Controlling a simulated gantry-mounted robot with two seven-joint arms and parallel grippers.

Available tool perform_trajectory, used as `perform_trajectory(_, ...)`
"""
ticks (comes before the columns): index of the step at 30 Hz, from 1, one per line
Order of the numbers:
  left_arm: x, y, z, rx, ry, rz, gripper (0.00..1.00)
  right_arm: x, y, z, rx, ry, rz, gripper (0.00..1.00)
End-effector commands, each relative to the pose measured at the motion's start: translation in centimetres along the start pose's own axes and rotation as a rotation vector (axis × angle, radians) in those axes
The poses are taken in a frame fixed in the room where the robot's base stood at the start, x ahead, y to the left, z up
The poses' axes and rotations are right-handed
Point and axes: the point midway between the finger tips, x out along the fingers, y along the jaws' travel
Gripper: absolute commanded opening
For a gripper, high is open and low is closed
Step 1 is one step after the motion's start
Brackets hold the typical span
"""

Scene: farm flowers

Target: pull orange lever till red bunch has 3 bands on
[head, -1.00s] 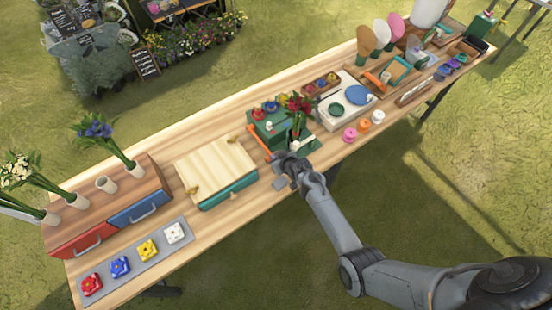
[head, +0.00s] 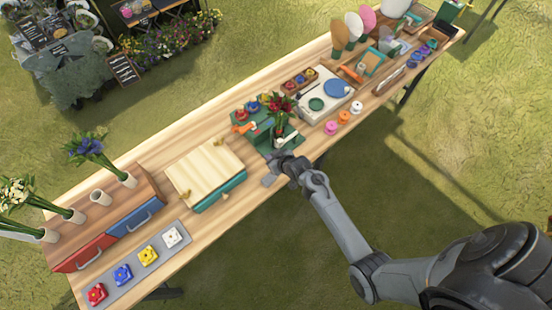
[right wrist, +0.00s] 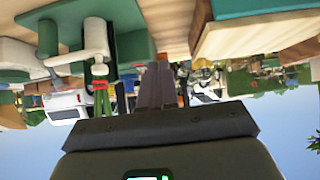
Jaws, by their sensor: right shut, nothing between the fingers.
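The green banding machine (head: 262,137) stands mid-table. Its orange lever (head: 243,128) sticks out on its left side, lying nearly level. The red bunch (head: 283,104) stands upright at the machine, red blooms up. In the right wrist view, which is upside down, its green stems (right wrist: 103,102) show beside white machine parts. A small reddish mark shows on the stems, but I cannot count bands. My right gripper (head: 276,163) is at the machine's front edge, apart from the lever. Its fingers (right wrist: 160,70) are together and empty. My left gripper is out of view.
A pale wooden board (head: 205,168) on a teal drawer lies left of the machine. A white unit with a blue disc (head: 337,88) stands to the right. Pink, orange and white spools (head: 343,117) sit near the front edge. Vases and drawers fill the left end.

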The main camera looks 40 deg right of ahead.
Motion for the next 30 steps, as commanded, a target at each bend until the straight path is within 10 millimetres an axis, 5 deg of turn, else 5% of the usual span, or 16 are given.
perform_trajectory(9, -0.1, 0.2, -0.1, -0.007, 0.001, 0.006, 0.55, -3.3, 0.0, 0.2, 0.000, 0.002, 0.000, 0.00)
perform_trajectory(30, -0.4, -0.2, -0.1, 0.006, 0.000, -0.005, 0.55, -4.1, -0.1, 0.8, 0.001, -0.010, 0.000, 0.00)
